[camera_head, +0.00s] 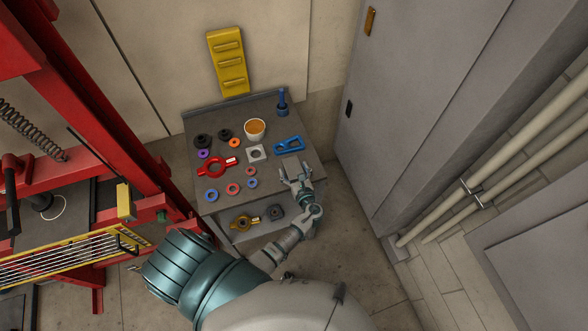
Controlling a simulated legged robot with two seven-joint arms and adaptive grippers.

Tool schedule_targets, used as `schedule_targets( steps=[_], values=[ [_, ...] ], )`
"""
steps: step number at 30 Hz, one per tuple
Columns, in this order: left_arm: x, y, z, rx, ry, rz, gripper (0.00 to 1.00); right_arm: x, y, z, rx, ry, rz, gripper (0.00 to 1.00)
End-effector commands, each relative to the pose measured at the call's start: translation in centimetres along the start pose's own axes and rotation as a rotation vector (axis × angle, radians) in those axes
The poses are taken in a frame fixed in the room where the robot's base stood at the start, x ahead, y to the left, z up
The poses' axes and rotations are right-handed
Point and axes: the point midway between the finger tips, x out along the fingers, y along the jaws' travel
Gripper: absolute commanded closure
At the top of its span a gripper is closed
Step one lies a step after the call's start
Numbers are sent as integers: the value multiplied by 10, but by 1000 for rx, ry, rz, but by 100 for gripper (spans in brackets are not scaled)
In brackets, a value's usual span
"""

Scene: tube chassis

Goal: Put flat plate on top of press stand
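A light grey square piece with a round hole (248,149) lies flat on the dark workbench; it is the most plate-like loose part, but I cannot be sure it is the flat plate. The red press stand (135,160) fills the left side, cut off by the picture edge. A dark bed with a round fitting (62,222) shows inside its frame. My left gripper (294,173) is over the bench's front right edge, to the right of and nearer than the grey piece. Its fingers look spread and empty. My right gripper is not in view.
The workbench (205,125) holds a red ring tool (212,168), a blue bracket (289,146), a cup (255,129), a blue bottle-like part (283,103) and several rings. A lower shelf holds a yellow tool (244,222). A grey cabinet (400,110) stands right.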

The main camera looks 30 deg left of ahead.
Motion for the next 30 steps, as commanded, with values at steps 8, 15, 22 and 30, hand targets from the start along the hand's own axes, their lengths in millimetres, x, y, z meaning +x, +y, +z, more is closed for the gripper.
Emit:
schedule_targets(
  steps=[8, 15, 22, 30],
  values=[
    [0, 0, 0, 1, 0, 0, 7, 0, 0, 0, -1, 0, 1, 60],
    [-23, 0, 0, 0, 3, 0, 7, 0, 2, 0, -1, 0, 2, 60],
    [-75, 0, 0, 0, 3, 0, 7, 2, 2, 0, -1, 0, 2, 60],
    [-115, 0, 1, -1, 1, 0, 7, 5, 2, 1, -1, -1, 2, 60]
  ],
)
